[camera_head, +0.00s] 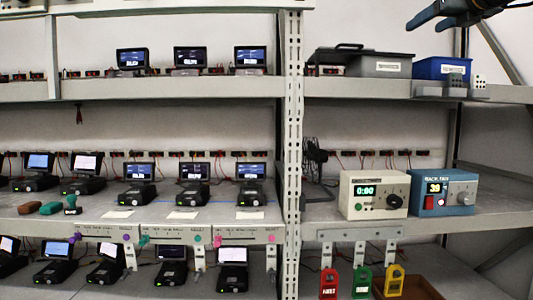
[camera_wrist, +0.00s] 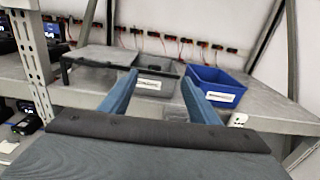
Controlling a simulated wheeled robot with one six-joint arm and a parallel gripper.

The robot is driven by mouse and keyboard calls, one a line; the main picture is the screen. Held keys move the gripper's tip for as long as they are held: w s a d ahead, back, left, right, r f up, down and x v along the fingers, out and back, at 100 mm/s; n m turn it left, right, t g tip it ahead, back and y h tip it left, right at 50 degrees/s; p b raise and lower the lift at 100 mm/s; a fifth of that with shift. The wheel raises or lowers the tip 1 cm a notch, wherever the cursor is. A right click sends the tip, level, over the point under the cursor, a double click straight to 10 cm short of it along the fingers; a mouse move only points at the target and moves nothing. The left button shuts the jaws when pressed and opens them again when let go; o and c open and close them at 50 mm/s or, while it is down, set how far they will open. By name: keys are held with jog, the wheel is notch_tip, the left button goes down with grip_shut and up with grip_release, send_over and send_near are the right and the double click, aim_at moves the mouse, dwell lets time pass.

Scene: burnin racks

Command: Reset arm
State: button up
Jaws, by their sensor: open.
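My gripper (camera_head: 440,17) shows at the top right of the head view, above the upper right shelf. In the wrist view its two blue fingers (camera_wrist: 160,98) stand wide apart with nothing between them. It is open and empty. Beyond the fingers in the wrist view are a grey bin (camera_wrist: 150,88) and a blue bin (camera_wrist: 214,86) on a shelf. The same grey bin (camera_head: 385,68) and blue bin (camera_head: 432,69) stand below my gripper in the head view. Most of my arm is out of view.
The upper shelf edge (camera_head: 400,92) runs below the bins. Several small screened devices (camera_head: 190,59) stand on the left shelves. A cream timer box (camera_head: 374,194) and a blue control box (camera_head: 445,193) sit on the middle right shelf. Red, green and yellow tags (camera_head: 361,282) hang below.

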jog(key=w+a+f+n+g, duration=0.2)
jog(key=a+f+n, duration=0.1)
jog(key=f, duration=0.7)
jog(key=w+a+f+n+g, duration=0.2)
jog(key=f+n, duration=0.2)
jog(key=f, duration=0.6)
jog(key=s+a+f+n+g, duration=0.1)
jog(key=a+f+n+g, duration=0.15)
jog(key=f, duration=0.45)
jog(key=s+a+f+n+g+y, duration=0.1)
jog(key=s+a+f+n, duration=0.15)
jog(key=f, duration=0.45)
jog(key=a+f+n+g, duration=0.2)
jog(key=f+n, duration=0.2)
jog(key=f, duration=0.4)
jog(key=s+a+f+n+g, duration=0.3)
jog(key=s+f+n, duration=0.6)
jog(key=s+f, duration=0.3)
jog(key=s+a+f+n+g+h, duration=0.1)
jog(key=s+a+f+n+g, duration=0.3)
jog(key=s+f+n, duration=0.6)
jog(key=s+a+f, duration=0.2)
jog(key=s+f, duration=0.1)
jog(key=f, duration=0.2)
jog(key=shift+a+f, duration=0.15)
jog(key=shift+f, duration=0.25)
